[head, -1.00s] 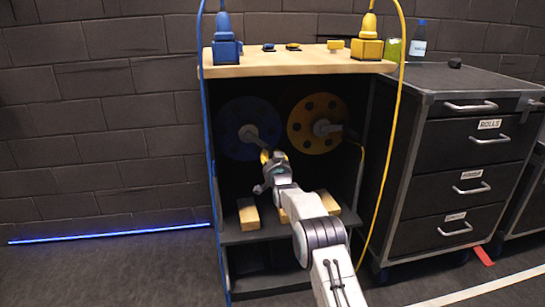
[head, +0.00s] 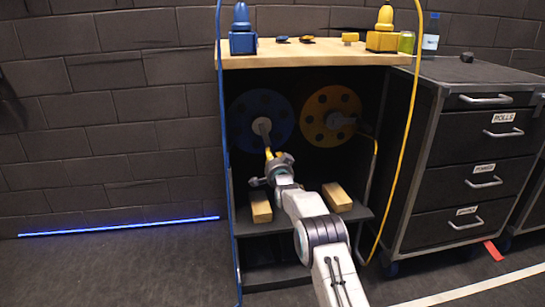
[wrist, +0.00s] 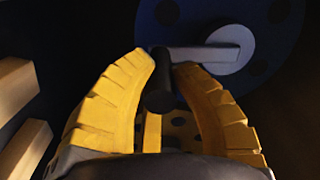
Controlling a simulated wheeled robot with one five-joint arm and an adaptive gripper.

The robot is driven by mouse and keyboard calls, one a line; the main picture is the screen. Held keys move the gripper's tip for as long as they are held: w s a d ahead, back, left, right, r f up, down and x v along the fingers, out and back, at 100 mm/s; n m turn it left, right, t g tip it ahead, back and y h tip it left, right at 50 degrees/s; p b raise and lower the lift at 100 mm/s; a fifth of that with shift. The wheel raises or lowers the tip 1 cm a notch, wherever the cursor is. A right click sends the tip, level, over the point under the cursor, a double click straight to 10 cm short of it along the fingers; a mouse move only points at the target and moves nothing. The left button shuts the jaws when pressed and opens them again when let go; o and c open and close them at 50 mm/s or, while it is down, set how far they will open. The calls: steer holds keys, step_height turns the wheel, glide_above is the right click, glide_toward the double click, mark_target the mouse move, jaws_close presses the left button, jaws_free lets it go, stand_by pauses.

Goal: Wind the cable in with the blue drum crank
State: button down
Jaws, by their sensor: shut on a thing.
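The blue drum (head: 280,108) is on the left inside the dark cabinet, and part of it shows in the wrist view (wrist: 285,25). Its grey crank arm (head: 264,137) points down from the pale hub; in the wrist view the crank arm (wrist: 195,54) runs left to a black handle (wrist: 160,88). My gripper (head: 269,154) has its yellow fingers closed around this handle, and they show on both sides of it in the wrist view (wrist: 162,80). A blue cable (head: 222,130) runs down the cabinet's left side.
The yellow drum (head: 318,102) with its own crank is just right of the blue one. Wooden blocks (head: 261,205) lie on the shelf below my arm. A wooden top (head: 300,55) carries blue and yellow fittings. A drawer cabinet (head: 462,150) stands at the right.

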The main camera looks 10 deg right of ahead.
steer(key=shift+a+f, duration=0.1)
steer(key=shift+a, duration=0.3)
steer(key=c, duration=1.3)
jaws_free()
steer(key=shift+o, duration=1.3)
steer(key=shift+d, duration=0.1)
steer(key=shift+s+d, duration=0.1)
steer(key=shift+s, duration=0.05)
steer(key=shift+s, duration=0.7)
steer(key=s, duration=1)
steer(key=shift+o, duration=0.3)
steer(key=shift+s, duration=0.15)
